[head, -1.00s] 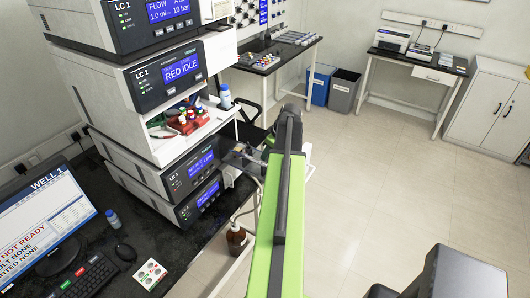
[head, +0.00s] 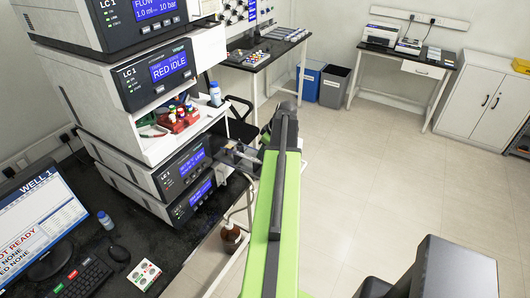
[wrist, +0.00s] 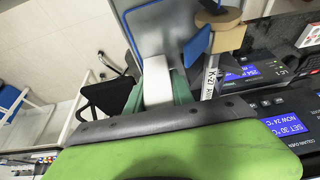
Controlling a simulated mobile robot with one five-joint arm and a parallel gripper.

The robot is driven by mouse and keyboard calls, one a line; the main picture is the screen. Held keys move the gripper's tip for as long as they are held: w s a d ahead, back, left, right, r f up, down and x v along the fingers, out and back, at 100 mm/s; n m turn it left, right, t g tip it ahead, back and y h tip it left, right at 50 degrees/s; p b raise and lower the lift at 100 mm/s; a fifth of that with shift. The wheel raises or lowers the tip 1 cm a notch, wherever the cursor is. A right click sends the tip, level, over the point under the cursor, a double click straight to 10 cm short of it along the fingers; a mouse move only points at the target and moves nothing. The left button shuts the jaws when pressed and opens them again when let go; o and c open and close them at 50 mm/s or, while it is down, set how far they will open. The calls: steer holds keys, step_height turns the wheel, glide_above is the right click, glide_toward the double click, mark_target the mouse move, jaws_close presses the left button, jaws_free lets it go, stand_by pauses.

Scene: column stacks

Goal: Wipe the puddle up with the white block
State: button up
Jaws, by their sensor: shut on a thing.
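My gripper (wrist: 157,92) appears in the wrist view beyond my green arm link, with teal parts on both sides of a white piece. The white block (wrist: 157,78) seems to be this piece, held between them; its lower end is hidden behind my arm. In the head view my arm covers most of the gripper, which is close to the front of the instrument stack (head: 185,180). I see no puddle in either view.
A silver column (wrist: 210,75) in a tan clamp (wrist: 228,32) is close beside the gripper. A brown bottle (head: 231,236) stands below the bench edge. A monitor (head: 42,220) and keyboard (head: 82,278) occupy the black bench. Open floor (head: 370,190) lies to the right.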

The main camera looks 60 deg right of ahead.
mark_target(253, 153)
steer(key=shift+w, duration=1.75)
steer(key=shift+s, duration=2.25)
steer(key=shift+w, duration=0.1)
steer(key=shift+w, duration=1)
steer(key=shift+s, duration=0.15)
steer(key=shift+s, duration=0.95)
